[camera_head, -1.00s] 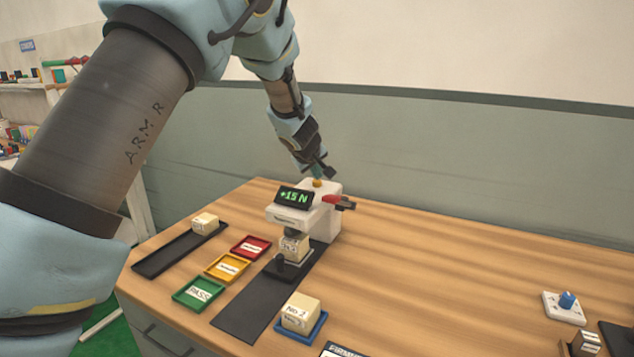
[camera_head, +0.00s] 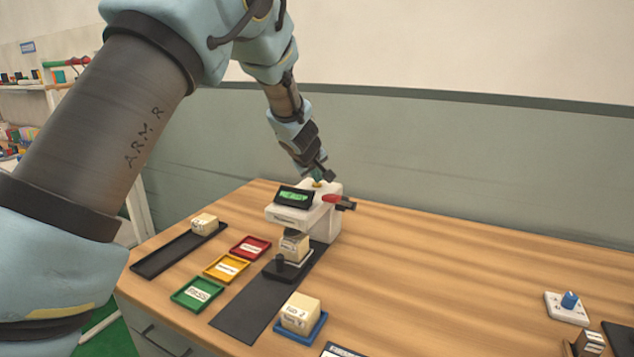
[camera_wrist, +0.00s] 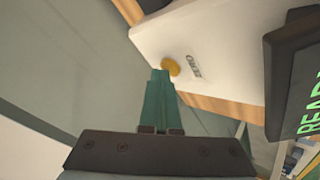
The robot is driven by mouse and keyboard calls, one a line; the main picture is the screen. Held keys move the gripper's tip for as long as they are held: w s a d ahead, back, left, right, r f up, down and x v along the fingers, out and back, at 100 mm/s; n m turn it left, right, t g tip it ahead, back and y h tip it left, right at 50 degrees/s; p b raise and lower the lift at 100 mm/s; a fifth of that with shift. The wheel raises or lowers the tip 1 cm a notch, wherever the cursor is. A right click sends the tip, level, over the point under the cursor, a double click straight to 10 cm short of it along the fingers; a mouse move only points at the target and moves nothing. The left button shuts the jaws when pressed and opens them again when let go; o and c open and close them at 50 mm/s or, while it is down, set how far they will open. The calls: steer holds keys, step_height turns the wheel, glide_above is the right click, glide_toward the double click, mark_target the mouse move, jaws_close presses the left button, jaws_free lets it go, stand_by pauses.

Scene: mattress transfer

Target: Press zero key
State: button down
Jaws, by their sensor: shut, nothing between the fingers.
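The yellow zero key (camera_wrist: 171,66) sits on top of the white tester (camera_head: 328,222), beside the printed word ZERO (camera_wrist: 194,67). The key also shows in the head view (camera_head: 317,185). My gripper (camera_head: 319,177) is shut and empty, pointing down at the key. In the wrist view its teal fingertips (camera_wrist: 160,73) meet the edge of the key; I cannot tell whether they press it. The tester's display (camera_head: 294,196) shows green text, read as READ and a cut-off letter in the wrist view. A cream block (camera_head: 294,247) sits under the tester's head.
Red (camera_head: 251,246), yellow (camera_head: 226,267) and green (camera_head: 197,293) trays lie in front left. Another cream block (camera_head: 300,312) stands on a blue base.

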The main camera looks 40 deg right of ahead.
mark_target(317, 185)
steer(key=shift+r+p, duration=1.25)
step_height(317, 185, up, 5)
steer(key=p, duration=0.5)
stand_by(0.6)
